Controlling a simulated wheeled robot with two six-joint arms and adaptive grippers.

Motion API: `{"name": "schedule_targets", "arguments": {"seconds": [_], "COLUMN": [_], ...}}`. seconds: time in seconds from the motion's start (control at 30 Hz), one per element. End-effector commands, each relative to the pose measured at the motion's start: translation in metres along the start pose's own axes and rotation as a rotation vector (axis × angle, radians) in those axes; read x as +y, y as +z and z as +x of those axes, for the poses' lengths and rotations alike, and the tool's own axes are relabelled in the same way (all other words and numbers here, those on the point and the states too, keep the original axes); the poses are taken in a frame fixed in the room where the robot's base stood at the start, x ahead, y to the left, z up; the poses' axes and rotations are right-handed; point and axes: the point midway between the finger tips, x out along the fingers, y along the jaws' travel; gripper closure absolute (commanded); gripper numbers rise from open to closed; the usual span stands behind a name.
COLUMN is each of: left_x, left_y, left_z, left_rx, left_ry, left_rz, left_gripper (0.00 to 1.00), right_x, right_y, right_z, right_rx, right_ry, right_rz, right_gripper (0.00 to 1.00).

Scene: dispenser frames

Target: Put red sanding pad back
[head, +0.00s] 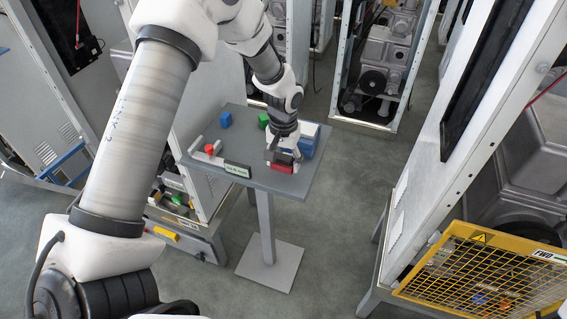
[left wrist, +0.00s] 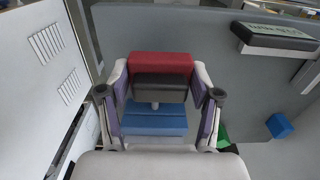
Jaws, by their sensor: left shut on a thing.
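The red sanding pad (head: 283,168) is at the front right part of the grey stand top (head: 262,183). My left gripper (head: 284,156) reaches down from above and is shut on it. In the left wrist view the pad shows as a red block (left wrist: 160,65) with a dark face, between the two fingers of the gripper (left wrist: 160,92). I cannot tell whether the pad touches the stand top. A blue block (head: 307,148) is right behind the gripper, and a blue slab (left wrist: 155,117) shows beside the pad in the left wrist view. My right gripper is out of view.
On the stand top are a blue cube (head: 225,119), a green piece (head: 263,120), a red knob-like piece (head: 209,148) and a dark label block (head: 237,169). White machine cabinets stand close on the left and right (head: 480,130). Grey floor is free in front of the stand.

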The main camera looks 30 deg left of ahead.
Motion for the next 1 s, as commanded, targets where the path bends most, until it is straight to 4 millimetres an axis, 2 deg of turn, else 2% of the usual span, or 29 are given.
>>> {"name": "schedule_targets", "arguments": {"seconds": [0.27,0.57,0.6,0.67,1.0], "left_x": [-0.001,-0.001,-0.001,-0.001,-0.001], "left_y": [-0.004,-0.004,-0.004,-0.004,-0.004], "left_z": [0.034,0.04,0.039,0.039,0.037], "left_rx": [-0.002,0.0,0.0,0.0,0.0], "left_ry": [0.0,0.0,0.001,0.001,0.001], "left_rz": [0.0,0.0,0.0,0.0,0.0], "left_gripper": [0.69,0.69,0.29,0.11,0.11], "right_x": [0.0,0.0,0.0,0.0,0.0], "right_y": [0.0,0.0,0.0,0.0,0.0], "right_z": [-0.017,-0.013,-0.013,-0.014,-0.015], "right_rx": [0.0,-0.001,-0.001,-0.001,-0.001], "right_ry": [0.0,0.0,0.0,0.0,0.0], "right_rz": [0.0,0.0,0.0,0.0,0.0], "right_gripper": [0.38,0.38,0.38,0.38,0.38]}}
